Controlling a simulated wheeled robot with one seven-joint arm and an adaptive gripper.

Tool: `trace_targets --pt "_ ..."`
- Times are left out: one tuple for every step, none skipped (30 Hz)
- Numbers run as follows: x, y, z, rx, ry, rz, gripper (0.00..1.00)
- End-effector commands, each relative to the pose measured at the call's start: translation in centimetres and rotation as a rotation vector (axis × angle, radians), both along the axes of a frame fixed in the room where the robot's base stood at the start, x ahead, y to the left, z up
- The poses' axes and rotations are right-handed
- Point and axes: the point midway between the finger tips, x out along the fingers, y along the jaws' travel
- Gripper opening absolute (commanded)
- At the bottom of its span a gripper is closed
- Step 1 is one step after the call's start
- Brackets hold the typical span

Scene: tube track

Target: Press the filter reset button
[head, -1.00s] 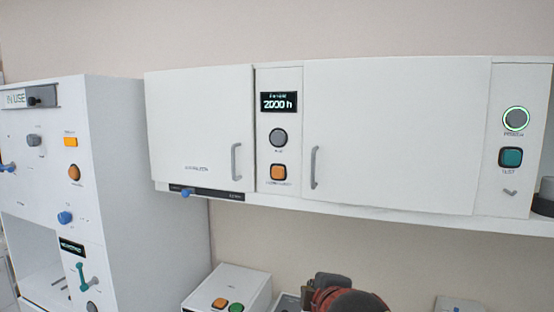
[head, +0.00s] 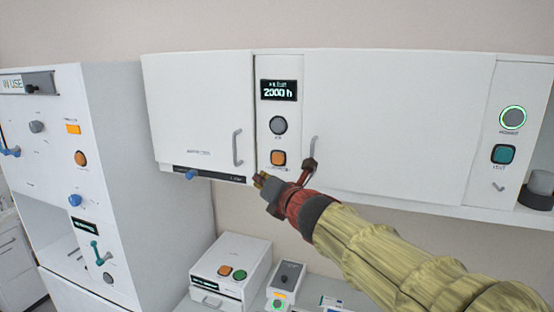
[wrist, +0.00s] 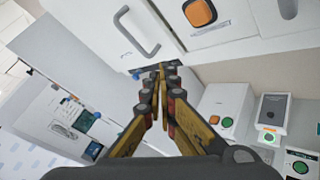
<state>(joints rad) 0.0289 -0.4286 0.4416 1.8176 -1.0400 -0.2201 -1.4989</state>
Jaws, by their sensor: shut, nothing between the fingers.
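A white wall cabinet has a narrow panel (head: 277,100) with a display (head: 278,90) reading 2000 h. Below the display are a round grey button (head: 278,125) and a square orange button (head: 279,158). Their labels are too blurred to read, so I cannot tell which is filter reset. My gripper (head: 259,180) is just below and left of the orange button in the head view, apart from it. In the wrist view, my gripper (wrist: 161,72) has its fingertips together and empty.
Door handles (head: 237,148) (head: 314,148) stand out on both sides of the panel. A blue knob (head: 191,174) is on the cabinet's lower edge. A white machine (head: 130,170) stands at left, and small boxes (head: 228,268) sit below. The cabinet's right end has a green-ringed button (head: 512,118).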

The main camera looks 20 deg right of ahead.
Motion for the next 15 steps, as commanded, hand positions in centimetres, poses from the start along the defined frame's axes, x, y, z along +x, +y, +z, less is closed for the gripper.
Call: trace_targets --pt "0.2 -0.1 0.0 0.001 0.001 -0.001 0.0" --pt "0.3 -0.2 0.0 0.001 0.001 -0.001 0.0" --pt "0.5 -0.4 0.1 0.001 0.001 -0.002 0.0" --pt "0.7 -0.6 0.1 0.001 0.002 -0.003 0.0" --pt "0.9 -0.7 0.1 0.001 0.002 -0.003 0.0" --pt "1.3 -1.0 0.1 0.001 0.003 -0.003 0.0" --pt "1.6 -1.2 0.2 0.001 0.002 -0.003 0.0" --pt "1.9 -1.4 0.2 0.001 0.002 -0.003 0.0" --pt "2.3 -1.8 0.1 0.002 0.003 -0.004 0.0" --pt "2.7 -2.0 0.1 0.002 0.004 -0.004 0.0" --pt "3.0 -2.3 0.2 0.003 0.003 -0.004 0.0" --pt "3.4 -2.6 0.2 0.003 0.002 -0.003 0.0" --pt "3.8 -2.8 0.2 0.003 0.003 -0.004 0.0" --pt "4.1 -3.1 0.2 0.003 0.003 -0.005 0.0" --pt "4.5 -3.4 0.2 0.002 0.003 -0.004 0.0"
